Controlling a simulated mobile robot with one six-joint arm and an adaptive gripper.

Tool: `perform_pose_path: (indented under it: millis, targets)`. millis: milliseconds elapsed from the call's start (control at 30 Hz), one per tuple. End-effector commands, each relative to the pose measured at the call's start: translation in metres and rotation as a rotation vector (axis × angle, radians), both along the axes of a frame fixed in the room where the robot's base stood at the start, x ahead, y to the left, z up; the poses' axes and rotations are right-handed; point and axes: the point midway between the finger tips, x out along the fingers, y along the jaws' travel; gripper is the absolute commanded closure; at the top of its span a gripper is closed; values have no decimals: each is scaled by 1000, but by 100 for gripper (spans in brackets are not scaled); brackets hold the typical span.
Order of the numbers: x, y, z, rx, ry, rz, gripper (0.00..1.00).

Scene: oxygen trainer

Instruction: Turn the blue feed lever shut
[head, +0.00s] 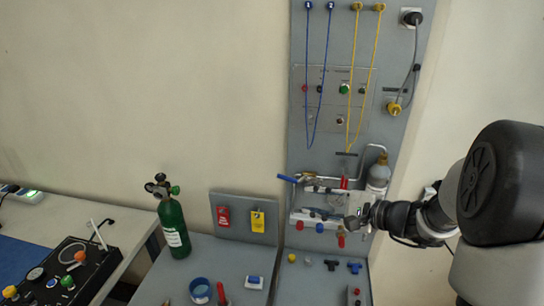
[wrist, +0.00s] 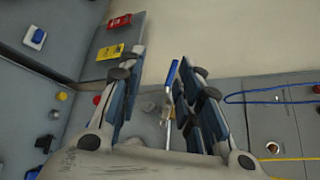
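The blue feed lever (head: 288,179) sticks out to the left from the metal piping on the upright grey panel in the head view. In the wrist view the blue lever (wrist: 172,74) shows between my gripper's fingers, nearer the right one, with metal fittings below it. My gripper (head: 352,222) is at the panel's lower right, to the right of and below the lever in the head view. Its two fingers (wrist: 162,62) are wide apart, with nothing held. I cannot tell how far the lever lies beyond the fingertips.
A grey cylinder (head: 378,178) stands beside the piping, close to my gripper. Red and blue knobs (head: 319,228) sit below the lever. A green bottle (head: 174,228) and red and yellow tags (head: 257,221) are to the left. Blue and yellow cords (head: 366,80) hang above.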

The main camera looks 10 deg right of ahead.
Motion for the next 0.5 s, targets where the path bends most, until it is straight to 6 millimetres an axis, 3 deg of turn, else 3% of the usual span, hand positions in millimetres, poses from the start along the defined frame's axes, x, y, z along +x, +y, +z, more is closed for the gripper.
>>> perform_pose_path:
  millis: [33, 100, 200, 500]
  targets:
    - [10, -18, -1, 38, -3, -56, 68]
    - [19, -34, -4, 72, -14, -109, 68]
    - [27, -45, -6, 93, -22, -148, 68]
    - [65, -21, -19, 96, -23, -151, 68]
